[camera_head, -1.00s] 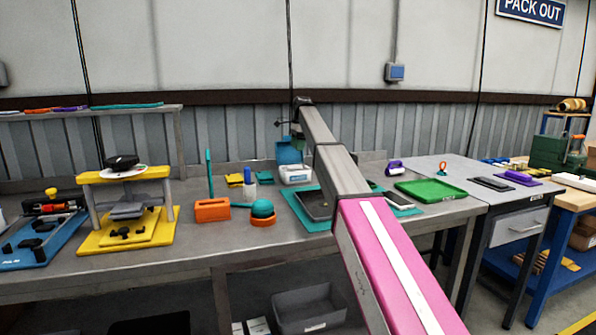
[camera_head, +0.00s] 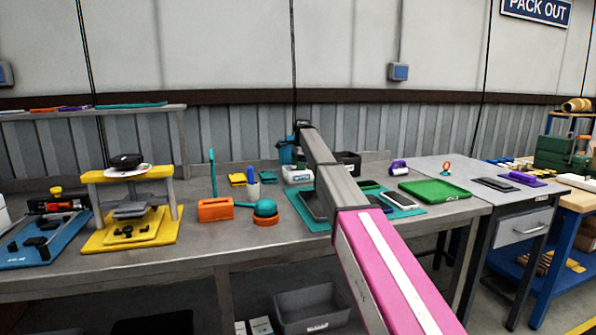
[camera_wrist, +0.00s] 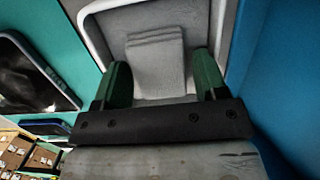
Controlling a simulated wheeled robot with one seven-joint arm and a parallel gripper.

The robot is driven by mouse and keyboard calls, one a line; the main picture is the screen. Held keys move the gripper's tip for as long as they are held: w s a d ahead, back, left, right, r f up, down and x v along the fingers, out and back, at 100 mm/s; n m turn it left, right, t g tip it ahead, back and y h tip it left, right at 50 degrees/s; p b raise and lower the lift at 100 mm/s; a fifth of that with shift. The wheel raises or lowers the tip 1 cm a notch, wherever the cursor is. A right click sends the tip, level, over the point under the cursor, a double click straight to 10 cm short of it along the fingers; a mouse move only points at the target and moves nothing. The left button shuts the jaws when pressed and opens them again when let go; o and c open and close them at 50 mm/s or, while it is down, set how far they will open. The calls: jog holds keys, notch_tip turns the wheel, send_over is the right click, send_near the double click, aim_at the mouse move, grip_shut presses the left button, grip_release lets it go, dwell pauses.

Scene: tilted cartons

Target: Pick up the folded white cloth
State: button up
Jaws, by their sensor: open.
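The folded white cloth (camera_wrist: 156,52) shows in the wrist view as a pale, layered square. It lies in a shallow grey container with a white rim (camera_wrist: 92,22). My gripper (camera_wrist: 163,82) is open, with one green finger on each side of the cloth's near part. The jaws look empty; I cannot tell how far above the cloth they are.

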jog(key=c, duration=0.7)
jog(key=shift+r, duration=0.15)
jog(key=shift+r, duration=0.2)
notch_tip(320, 180, up, 4)
jog(key=shift+w+f, duration=0.1)
jog(key=s+a+r, duration=0.4)
jog(key=s+a, duration=0.1)
jog(key=s+a+r, duration=0.2)
jog(key=s+a, duration=0.1)
jog(key=shift+s+a+r, duration=0.1)
jog(key=shift+a+r, duration=0.15)
